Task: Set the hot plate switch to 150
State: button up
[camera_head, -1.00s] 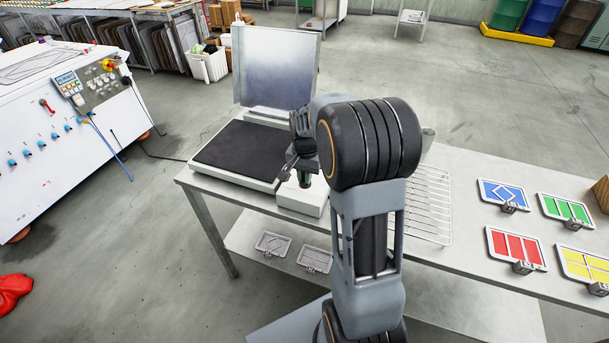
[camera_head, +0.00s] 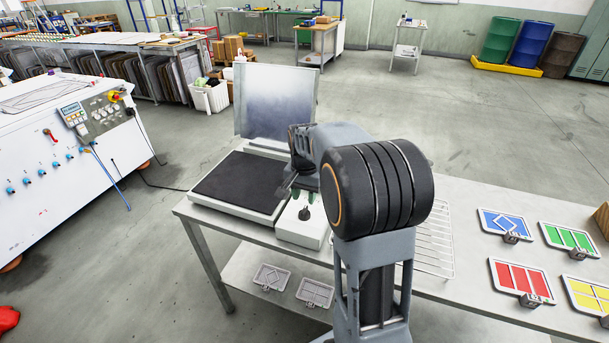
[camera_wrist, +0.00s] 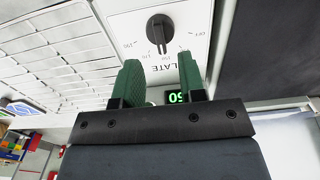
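The hot plate switch is a black round knob with a raised grip (camera_wrist: 160,30) on a white panel. OFF is printed to the right. A lit green display (camera_wrist: 178,97) shows upside-down digits 50, partly hidden by a finger.
A metal panel (camera_head: 276,101) stands behind the plate. A wire rack (camera_head: 436,245) lies on the table (camera_head: 470,205) right of my arm. Several coloured framed plates, including a red one (camera_head: 521,282), lie farther right. Grey frames (camera_head: 315,292) rest on the lower shelf.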

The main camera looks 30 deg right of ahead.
aim_at(304, 208)
notch_tip(304, 208, up, 9)
jog(key=shift+f, duration=0.15)
dwell(0.7)
jog(key=s+a+f+n+t, duration=0.2)
jog(key=s+a+n, duration=0.2)
jog(key=s, duration=0.4)
jog(key=s+a+f+n+t, duration=0.1)
jog(key=s+a+f+n, duration=0.1)
jog(key=s+a+n, duration=0.3)
jog(key=s+a, duration=0.1)
jog(key=s, duration=0.2)
jog(key=shift+s+a+f+n+t, duration=0.2)
jog(key=shift+f+n+t, duration=0.1)
jog(key=shift+f+t, duration=0.1)
